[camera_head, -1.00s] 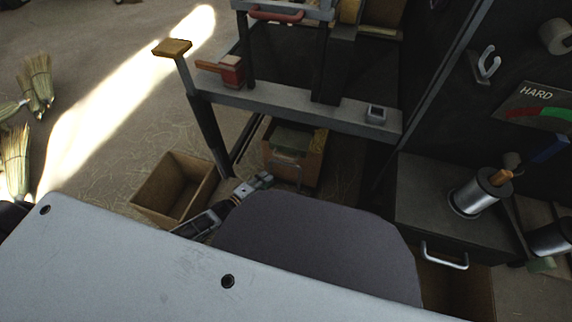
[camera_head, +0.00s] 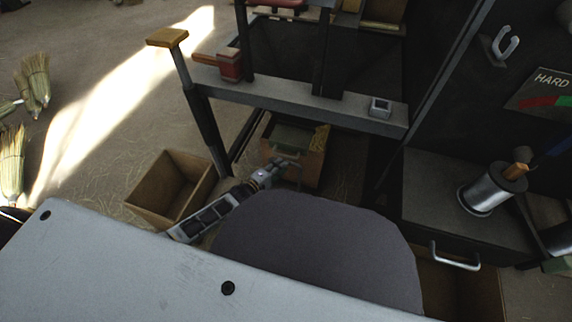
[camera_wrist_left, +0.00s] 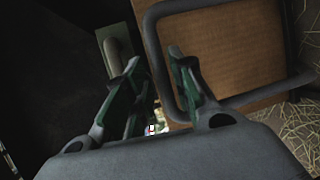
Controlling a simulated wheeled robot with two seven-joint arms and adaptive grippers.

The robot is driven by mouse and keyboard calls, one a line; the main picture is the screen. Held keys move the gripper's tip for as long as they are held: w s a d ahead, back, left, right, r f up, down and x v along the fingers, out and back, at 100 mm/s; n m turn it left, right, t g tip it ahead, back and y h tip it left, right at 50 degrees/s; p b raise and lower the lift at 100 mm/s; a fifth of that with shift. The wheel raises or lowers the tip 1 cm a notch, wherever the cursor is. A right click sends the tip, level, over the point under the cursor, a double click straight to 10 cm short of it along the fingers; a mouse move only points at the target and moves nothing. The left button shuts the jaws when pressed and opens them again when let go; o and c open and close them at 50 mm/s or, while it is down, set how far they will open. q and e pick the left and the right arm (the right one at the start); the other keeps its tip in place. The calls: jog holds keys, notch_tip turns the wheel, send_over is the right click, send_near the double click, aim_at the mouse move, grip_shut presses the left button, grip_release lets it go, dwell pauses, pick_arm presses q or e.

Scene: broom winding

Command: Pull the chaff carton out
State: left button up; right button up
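The chaff carton (camera_head: 311,168) is a brown box with straw at its top, on the floor under the bench. My left gripper (camera_head: 290,162) is close in front of its near face. In the left wrist view the carton's brown face (camera_wrist_left: 230,52) fills the upper right, with a dark metal loop handle (camera_wrist_left: 153,42) on it. My left gripper (camera_wrist_left: 154,62) is open there. One side bar of the handle appears between its two fingertips; I cannot tell whether they touch it. My right gripper is not in view.
An open, empty-looking carton (camera_head: 146,188) stands left of my left arm. The bench frame (camera_head: 290,103) and its leg (camera_head: 205,130) rise above and beside the chaff carton. A dark cabinet (camera_head: 440,195) with a handle stands at right. Brooms (camera_head: 36,78) lie far left.

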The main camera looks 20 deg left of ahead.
pick_arm(q)
jog(key=shift+b+x, duration=0.9)
jog(key=shift+x, duration=1.15)
grip_shut()
